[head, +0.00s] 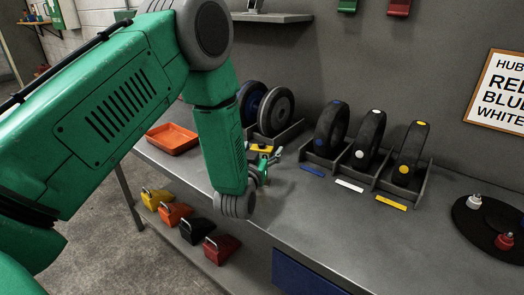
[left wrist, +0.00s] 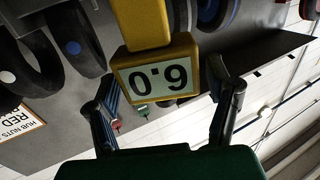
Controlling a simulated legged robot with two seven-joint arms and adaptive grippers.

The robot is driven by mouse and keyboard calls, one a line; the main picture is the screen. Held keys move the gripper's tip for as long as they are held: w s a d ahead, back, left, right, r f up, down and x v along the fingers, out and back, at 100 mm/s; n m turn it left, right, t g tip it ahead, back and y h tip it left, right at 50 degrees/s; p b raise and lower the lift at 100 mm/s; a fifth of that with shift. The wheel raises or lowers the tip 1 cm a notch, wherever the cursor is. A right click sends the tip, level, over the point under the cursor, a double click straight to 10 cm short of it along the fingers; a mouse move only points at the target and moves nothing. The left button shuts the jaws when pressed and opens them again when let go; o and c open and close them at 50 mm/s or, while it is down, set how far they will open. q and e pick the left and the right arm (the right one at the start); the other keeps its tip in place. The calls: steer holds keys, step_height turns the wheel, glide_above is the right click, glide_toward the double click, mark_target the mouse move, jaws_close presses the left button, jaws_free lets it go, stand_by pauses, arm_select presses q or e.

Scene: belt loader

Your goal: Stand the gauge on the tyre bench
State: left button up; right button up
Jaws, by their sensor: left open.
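The gauge (left wrist: 155,25) is yellow with a lit digital display. In the left wrist view it sits between the two fingers of my left gripper (left wrist: 170,100), with space beside each finger. The gripper is open. In the head view the gauge (head: 262,148) shows as a small yellow part at my left gripper (head: 265,164), above the grey tyre bench (head: 300,210). The fingers and forearm partly hide it, and I cannot tell whether it touches the bench. My right gripper is not in view.
Racked wheels (head: 330,130) stand along the back of the bench. An orange tray (head: 171,138) lies at the left, and a dark round plate (head: 480,240) with hub nuts at the right. Coloured chocks (head: 190,228) sit on the lower shelf. The bench's front middle is clear.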

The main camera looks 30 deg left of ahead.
arm_select(q)
steer(key=v, duration=1.2)
steer(key=shift+r, duration=0.1)
